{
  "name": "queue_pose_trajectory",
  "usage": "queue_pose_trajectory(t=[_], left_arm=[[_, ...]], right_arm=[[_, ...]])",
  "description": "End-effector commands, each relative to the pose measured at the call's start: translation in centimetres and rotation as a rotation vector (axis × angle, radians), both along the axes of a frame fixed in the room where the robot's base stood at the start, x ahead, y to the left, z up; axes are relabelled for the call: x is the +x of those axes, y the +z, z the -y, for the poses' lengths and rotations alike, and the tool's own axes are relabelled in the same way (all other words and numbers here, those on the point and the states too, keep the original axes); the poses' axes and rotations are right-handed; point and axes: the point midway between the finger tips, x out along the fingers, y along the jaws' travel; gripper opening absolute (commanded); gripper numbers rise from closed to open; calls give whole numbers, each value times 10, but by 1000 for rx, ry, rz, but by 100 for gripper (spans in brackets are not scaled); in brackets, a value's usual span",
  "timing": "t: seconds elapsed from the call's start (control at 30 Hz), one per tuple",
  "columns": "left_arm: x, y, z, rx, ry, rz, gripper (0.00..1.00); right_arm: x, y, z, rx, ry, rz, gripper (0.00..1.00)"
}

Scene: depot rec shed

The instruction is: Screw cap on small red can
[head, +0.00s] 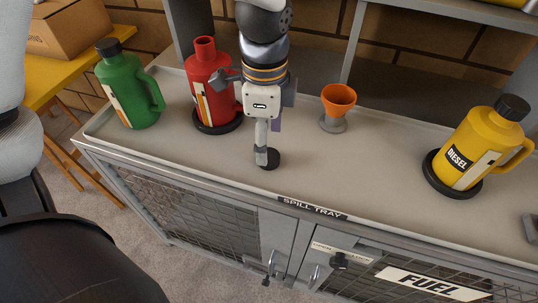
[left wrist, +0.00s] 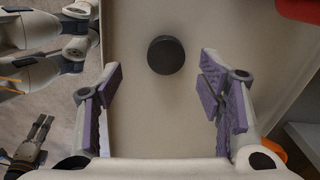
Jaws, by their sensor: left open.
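The red can (head: 210,90) stands upright on a black round base (head: 217,127) on the spill tray. Its neck shows no cap; its right side is partly behind my left gripper. A round black cap (head: 271,158) lies on the tray, right of and nearer than the red can. My left gripper (head: 267,143) points down over it, open and empty. In the left wrist view the cap (left wrist: 166,55) lies beyond the spread fingers (left wrist: 160,88), apart from both. A dark gripper shape (left wrist: 35,145), seemingly my right, is low at the left there; its jaws are unclear.
A green can (head: 130,90) with a black cap stands at the left. An orange funnel (head: 338,98) stands right of my left gripper. A yellow diesel can (head: 480,145) stands at the right. The tray's (head: 370,180) front middle is clear; shelf uprights rise behind.

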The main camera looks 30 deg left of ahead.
Motion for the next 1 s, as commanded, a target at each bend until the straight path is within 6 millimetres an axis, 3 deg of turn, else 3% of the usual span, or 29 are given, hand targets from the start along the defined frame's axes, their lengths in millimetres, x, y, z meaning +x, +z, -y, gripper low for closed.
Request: queue_pose_trajectory(t=[0.33, 0.73, 0.9, 1.0], left_arm=[[8, -50, 1, 1, 0, -8, 62], [8, -52, 1, 0, 0, 1, 62], [8, -52, 1, 0, 0, 0, 27], [8, -52, 1, 0, 0, 0, 27]], right_arm=[[-13, -12, 0, 0, 0, -48, 40], [-12, -12, 0, 0, 0, -46, 40], [-12, -12, 0, 0, 0, -46, 40], [-12, -12, 0, 0, 0, -46, 40]])
